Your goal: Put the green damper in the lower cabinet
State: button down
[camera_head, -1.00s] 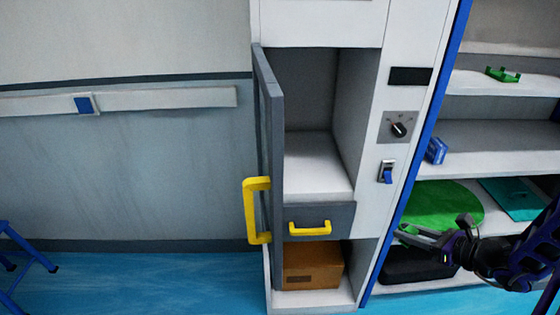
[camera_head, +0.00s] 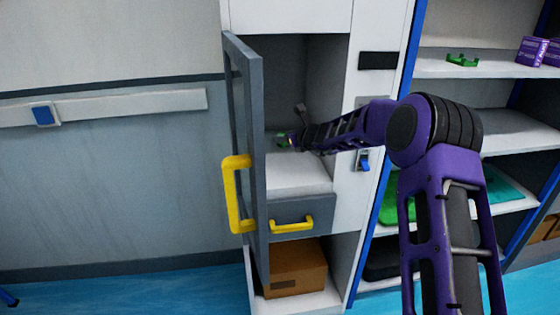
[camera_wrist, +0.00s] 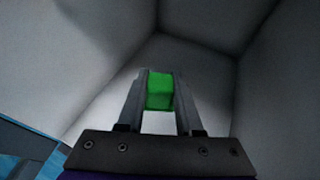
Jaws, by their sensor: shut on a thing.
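My gripper (camera_head: 294,139) reaches into the open compartment of the lower cabinet (camera_head: 298,178). In the wrist view my gripper (camera_wrist: 160,100) is shut on the green damper (camera_wrist: 159,90), a small green block between its two grey fingers. In the head view the green damper (camera_head: 281,139) shows as a small green piece at the fingertips, above the compartment floor. Whether it touches a wall or the floor is hard to tell. The cabinet's grey door (camera_head: 250,140) with a yellow handle (camera_head: 236,195) stands open at the left.
A grey drawer (camera_head: 300,215) with a yellow handle lies below the compartment. A cardboard box (camera_head: 295,268) sits under it. At the right are shelves with another green part (camera_head: 462,60), purple boxes (camera_head: 531,51) and a green mat (camera_head: 388,209). A switch panel (camera_head: 363,160) is beside my arm.

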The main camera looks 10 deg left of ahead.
aim_at(283, 169)
notch_tip(283, 169, down, 9)
jog(key=shift+f+b, duration=0.1)
jog(key=shift+b, duration=1.05)
jog(key=c, duration=0.6)
grip_release()
jog(key=shift+d, duration=0.1)
jog(key=v, duration=1.2)
